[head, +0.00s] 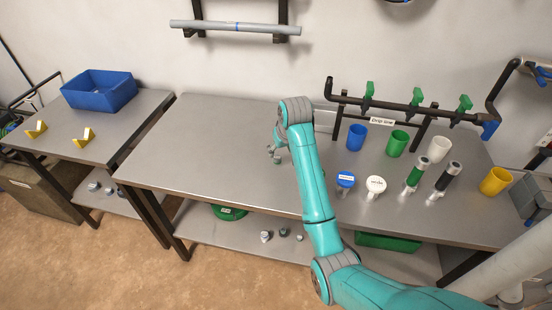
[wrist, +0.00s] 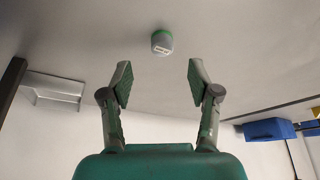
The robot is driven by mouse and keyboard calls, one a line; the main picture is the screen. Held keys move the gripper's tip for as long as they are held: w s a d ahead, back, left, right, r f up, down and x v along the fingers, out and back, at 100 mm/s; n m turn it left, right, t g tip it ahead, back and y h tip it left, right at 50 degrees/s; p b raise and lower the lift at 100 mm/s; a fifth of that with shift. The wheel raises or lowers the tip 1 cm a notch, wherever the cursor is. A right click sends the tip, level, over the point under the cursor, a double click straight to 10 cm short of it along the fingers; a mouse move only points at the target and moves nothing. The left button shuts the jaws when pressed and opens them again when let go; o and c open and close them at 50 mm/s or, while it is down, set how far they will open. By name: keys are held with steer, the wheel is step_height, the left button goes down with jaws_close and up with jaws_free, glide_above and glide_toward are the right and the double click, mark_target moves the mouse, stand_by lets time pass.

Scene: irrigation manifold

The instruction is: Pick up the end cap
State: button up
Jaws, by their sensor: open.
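A small grey cap with a green band and a white label, which looks like the end cap (wrist: 162,42), stands on the grey tabletop in the wrist view. Its label is too small to read. My gripper (wrist: 158,80) is open and empty, with its two fingers spread. The cap shows beyond the fingertips, roughly centred between them and apart from both. In the head view my gripper (head: 274,153) is low over the middle workbench, partly hidden by my wrist. I cannot clearly separate the cap from the fingers there.
On the workbench (head: 200,150), right of my arm, stand blue (head: 356,137), green (head: 397,143), white (head: 439,149) and yellow (head: 495,181) cups. A pipe manifold (head: 400,105) stands behind them. The bench left of my gripper is clear. A blue bin (head: 98,90) is on the left table.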

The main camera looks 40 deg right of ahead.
mark_target(277, 157)
steer(key=shift+x, duration=3)
steer(key=shift+w+r, duration=0.1)
steer(key=shift+w, duration=0.1)
steer(key=c, duration=0.9)
